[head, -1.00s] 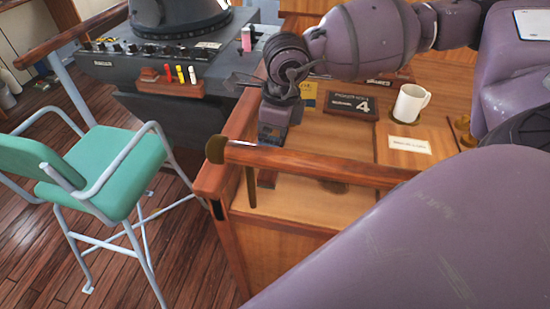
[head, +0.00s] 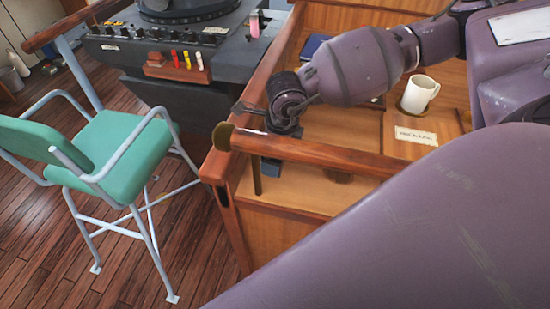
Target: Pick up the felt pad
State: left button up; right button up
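A flat, dark brown round piece (head: 338,177), which may be the felt pad, lies on the wooden desk just behind the front rail. The rail partly hides it. My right gripper (head: 270,168) points down at the desk's left front corner, left of this piece and apart from it. The rail and the gripper's own body hide its fingertips, so I cannot tell whether it is open or holds anything. My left gripper is not in view.
The wooden rail (head: 310,153) crosses the desk's front edge. A white mug (head: 418,94) stands at the right near a labelled board (head: 415,136). A green chair (head: 118,158) and a grey console (head: 190,50) are at the left.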

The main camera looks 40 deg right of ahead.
jog(key=shift+f, duration=0.7)
jog(key=shift+c, duration=0.3)
jog(key=c, duration=0.8)
jog(key=shift+o, duration=0.2)
notch_tip(320, 180, up, 20)
